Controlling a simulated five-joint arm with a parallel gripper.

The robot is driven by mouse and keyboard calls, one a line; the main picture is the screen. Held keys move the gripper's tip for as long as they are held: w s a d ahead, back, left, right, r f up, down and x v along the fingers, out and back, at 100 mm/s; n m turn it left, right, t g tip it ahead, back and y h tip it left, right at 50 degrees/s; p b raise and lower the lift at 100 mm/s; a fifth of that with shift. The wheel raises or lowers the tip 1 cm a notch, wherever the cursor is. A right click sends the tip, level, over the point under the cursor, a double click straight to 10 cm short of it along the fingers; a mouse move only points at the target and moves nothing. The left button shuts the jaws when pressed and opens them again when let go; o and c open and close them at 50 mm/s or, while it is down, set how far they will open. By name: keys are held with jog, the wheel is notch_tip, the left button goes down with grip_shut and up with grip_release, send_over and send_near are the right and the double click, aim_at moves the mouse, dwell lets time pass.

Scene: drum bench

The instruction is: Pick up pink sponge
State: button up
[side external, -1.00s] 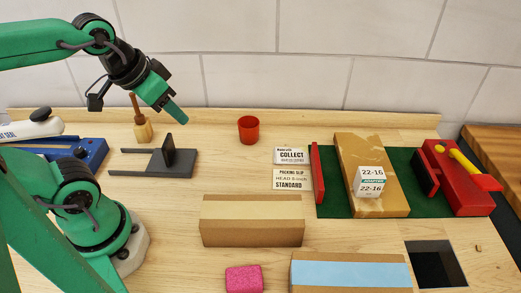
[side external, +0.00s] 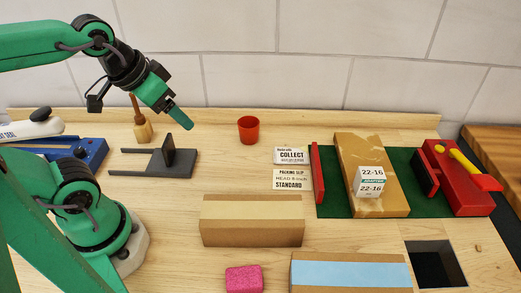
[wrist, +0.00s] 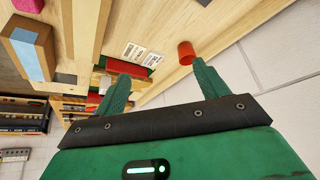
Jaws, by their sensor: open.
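The pink sponge (side external: 244,279) lies on the wooden bench at the front edge of the side external view, left of the box with the blue strip. In the wrist view the pink sponge (wrist: 27,5) shows at the top left corner, partly cut off. My gripper (side external: 187,123) is raised above the back left of the bench, far from the sponge. In the wrist view its two fingers (wrist: 160,82) are apart with nothing held between them.
A brown box (side external: 250,222) stands just behind the sponge, and the blue-striped box (side external: 350,273) is at its right. A red cup (side external: 248,129) stands at the back. A grey stand (side external: 170,160) is below my gripper. A square opening (side external: 436,265) is at front right.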

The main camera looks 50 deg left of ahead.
jog(key=o, duration=0.3)
jog(key=n+g, duration=0.6)
jog(key=n, duration=0.5)
send_over(244, 276)
jog(key=f, duration=1.6)
jog(key=shift+w+a+f, duration=0.15)
jog(key=shift+w+a, duration=0.1)
jog(key=shift+s+d+f, duration=0.2)
jog(key=shift+s, duration=0.05)
jog(key=shift+f, duration=0.1)
